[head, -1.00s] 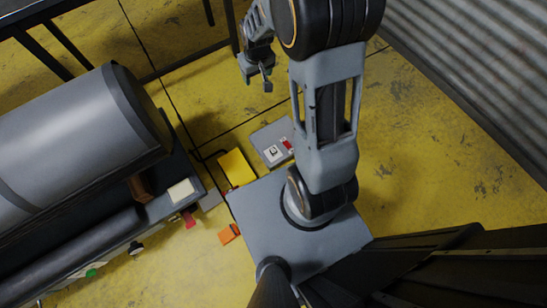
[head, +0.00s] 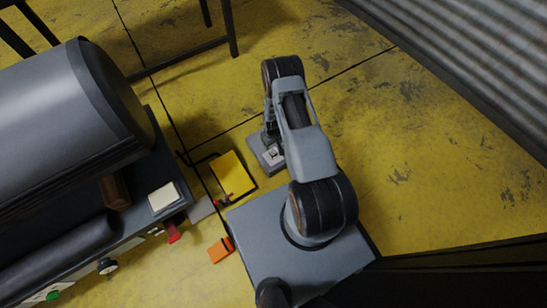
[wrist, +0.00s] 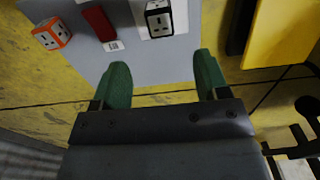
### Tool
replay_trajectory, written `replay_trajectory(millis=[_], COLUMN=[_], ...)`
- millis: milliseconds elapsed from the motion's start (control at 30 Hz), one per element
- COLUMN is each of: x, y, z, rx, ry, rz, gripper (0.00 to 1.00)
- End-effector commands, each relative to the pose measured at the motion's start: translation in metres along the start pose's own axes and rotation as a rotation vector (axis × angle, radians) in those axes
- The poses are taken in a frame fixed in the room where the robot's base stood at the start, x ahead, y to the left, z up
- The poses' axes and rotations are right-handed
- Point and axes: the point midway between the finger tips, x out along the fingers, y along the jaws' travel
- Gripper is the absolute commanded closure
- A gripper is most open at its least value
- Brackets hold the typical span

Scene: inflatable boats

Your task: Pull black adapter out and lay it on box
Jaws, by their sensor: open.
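The black adapter (wrist: 158,18) has a pale socket face and sits on a white plate on the grey panel (wrist: 170,62) in the wrist view. My gripper (wrist: 162,78) is open and empty, its green fingertips apart at the near edge of the panel. The adapter is just beyond the gap, nearer the right fingertip, with no touch visible. In the head view my arm partly covers the grey panel (head: 262,162). A yellow box (head: 236,172) lies to its left; part of a yellow thing also shows at upper right in the wrist view (wrist: 285,35).
An orange adapter (wrist: 51,34) and a red block (wrist: 98,22) are left of the black adapter. A large grey cylinder (head: 65,115) fills the left side. An orange piece (head: 220,250) lies on the floor. The yellow floor (head: 410,130) at right is clear.

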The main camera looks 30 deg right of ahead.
Motion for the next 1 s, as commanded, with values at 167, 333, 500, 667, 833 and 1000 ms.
replay_trajectory(millis=[167,333,500,667,833,1000], x=[0.014,0.013,0.013,0.017,0.026,0.043], y=[0.0,0.0,0.0,0.0,0.0,0.0], z=[0.004,0.005,0.004,0.005,0.005,0.004], rx=[-0.002,-0.002,-0.002,-0.002,-0.002,-0.002], ry=[-0.005,-0.004,-0.005,-0.005,-0.005,-0.004], rz=[-0.002,-0.002,-0.002,-0.002,-0.002,-0.001], gripper=[0.32,0.32,0.32,0.32,0.32,0.32])
